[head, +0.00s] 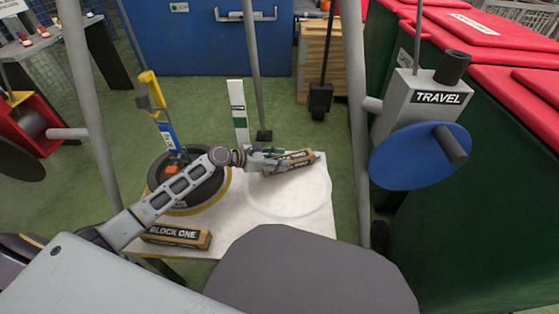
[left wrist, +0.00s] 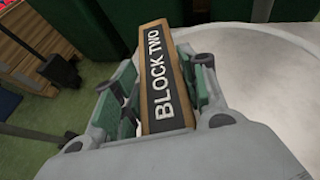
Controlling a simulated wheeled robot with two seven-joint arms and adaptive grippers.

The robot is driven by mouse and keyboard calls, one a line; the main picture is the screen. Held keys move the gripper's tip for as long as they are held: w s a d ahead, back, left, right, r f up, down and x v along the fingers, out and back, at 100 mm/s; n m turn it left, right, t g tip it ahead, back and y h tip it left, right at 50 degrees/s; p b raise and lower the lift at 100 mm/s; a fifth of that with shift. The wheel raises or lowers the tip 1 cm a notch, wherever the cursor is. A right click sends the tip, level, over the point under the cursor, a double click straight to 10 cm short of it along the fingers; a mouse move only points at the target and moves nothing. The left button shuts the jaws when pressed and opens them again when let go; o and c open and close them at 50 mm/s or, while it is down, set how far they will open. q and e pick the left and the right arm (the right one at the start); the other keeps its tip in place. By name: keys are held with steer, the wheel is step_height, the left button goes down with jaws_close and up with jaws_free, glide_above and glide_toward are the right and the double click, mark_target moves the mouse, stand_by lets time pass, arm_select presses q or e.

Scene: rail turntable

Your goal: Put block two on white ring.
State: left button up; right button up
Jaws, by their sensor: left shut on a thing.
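Block two (left wrist: 166,85) is a wooden block with a dark label reading BLOCK TWO in the left wrist view. My left gripper (left wrist: 158,82) is shut on it, with green pads on both sides. In the head view, my left gripper (head: 272,162) holds block two (head: 300,158) over the far part of the white ring (head: 290,216), a pale circle on the white board. I cannot tell whether the block touches the board. My right gripper is not in view.
Block one (head: 176,236) lies at the board's front left. A dark turntable with a yellow rim (head: 182,208) and a yellow lever (head: 153,92) stand left of the ring. A grey TRAVEL box with a blue wheel (head: 415,155) is at right. Grey posts (head: 352,110) flank the board.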

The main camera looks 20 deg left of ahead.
arm_select(q)
steer(key=o, duration=1.2)
steer(key=shift+f, duration=0.1)
